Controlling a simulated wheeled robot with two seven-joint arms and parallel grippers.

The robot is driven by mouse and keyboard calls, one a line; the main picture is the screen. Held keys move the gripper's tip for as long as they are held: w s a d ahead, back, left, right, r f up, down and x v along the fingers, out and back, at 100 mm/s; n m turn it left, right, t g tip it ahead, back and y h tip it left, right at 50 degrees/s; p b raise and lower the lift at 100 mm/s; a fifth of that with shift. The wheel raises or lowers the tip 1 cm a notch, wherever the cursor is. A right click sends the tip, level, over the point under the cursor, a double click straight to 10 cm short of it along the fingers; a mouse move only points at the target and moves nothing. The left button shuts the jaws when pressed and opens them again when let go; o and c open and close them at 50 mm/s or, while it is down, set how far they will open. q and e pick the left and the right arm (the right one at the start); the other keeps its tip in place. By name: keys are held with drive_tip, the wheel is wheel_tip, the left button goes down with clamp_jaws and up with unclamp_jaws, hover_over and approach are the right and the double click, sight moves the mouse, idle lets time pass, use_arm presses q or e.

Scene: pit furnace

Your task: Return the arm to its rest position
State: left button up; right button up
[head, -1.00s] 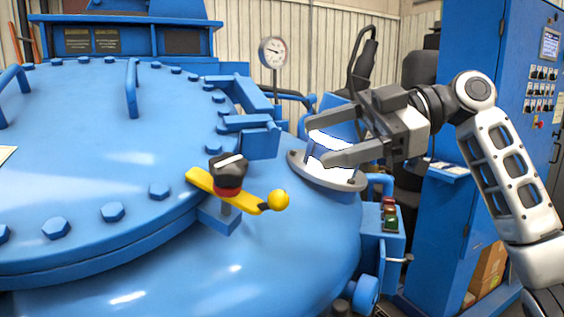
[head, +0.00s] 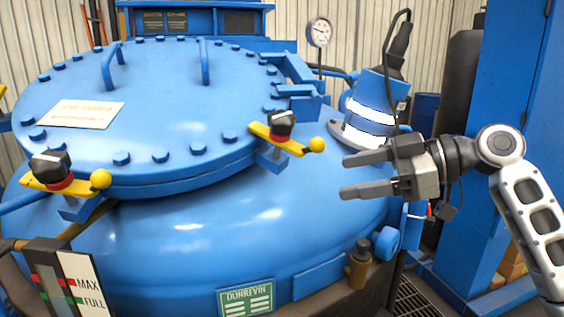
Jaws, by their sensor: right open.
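My right gripper (head: 345,174) is in the head view at the right of centre, its two grey fingers pointing left. It is open with nothing between the fingers. It is in front of and below a blue cylindrical fitting (head: 366,118) with white bands, with a visible gap to the furnace's blue body (head: 230,225). The right arm reaches in from the right edge. My left gripper is not in the view.
The blue furnace lid (head: 165,90) carries bolts and handles. Yellow clamp levers with black knobs stand at the left (head: 60,180) and right (head: 285,138). A gauge (head: 319,32) stands behind. A blue cabinet (head: 500,130) is at the right. A level plate (head: 70,285) is at lower left.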

wheel_tip(320, 180, down, 26)
drive_tip(key=r+m+t+h, duration=0.1)
drive_tip(key=m+t+h, duration=0.3)
drive_tip(key=m, duration=0.5)
drive_tip(key=s+d+f+m+t+h, duration=0.1)
drive_tip(key=s+f+m+h, duration=0.3)
drive_tip(key=s+f, duration=0.8)
drive_tip(key=s+d+f+m+t+h, duration=0.1)
drive_tip(key=s+d+f+h, duration=0.1)
drive_tip(key=s+f, duration=0.4)
drive_tip(key=s+h, duration=0.1)
drive_tip(key=s, duration=0.3)
drive_tip(key=shift+s+f, duration=0.35)
drive_tip(key=shift+f, duration=0.05)
